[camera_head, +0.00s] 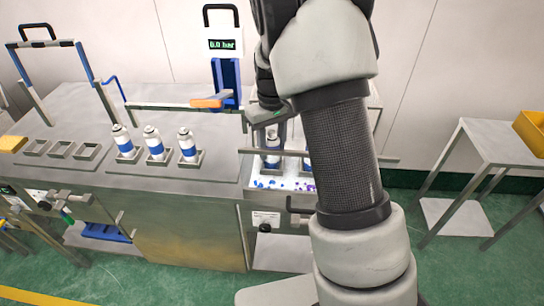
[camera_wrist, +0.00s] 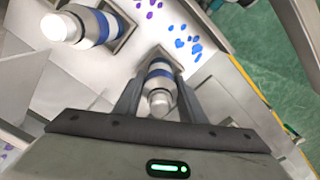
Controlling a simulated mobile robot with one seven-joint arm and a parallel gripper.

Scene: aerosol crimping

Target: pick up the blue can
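A white can with a blue band (camera_head: 272,158) stands in a holder on the right-hand station, below my gripper (camera_head: 270,124). In the wrist view my gripper (camera_wrist: 159,78) has its two fingers apart, one on each side of a blue-banded can (camera_wrist: 159,70). The can's pale top lies between the fingers. Contact between fingers and can does not show clearly. A second blue-banded can (camera_wrist: 90,27) stands in another holder at the upper left of the wrist view. In the head view my arm hides most of a can to the right.
Three blue-banded cans (camera_head: 155,147) stand in holders on the left bench. Empty holders (camera_head: 62,148) are further left. Blue and purple bits lie on the tray (camera_head: 265,184) in front of the can. A bar runs across this station. A side table (camera_head: 490,145) stands right.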

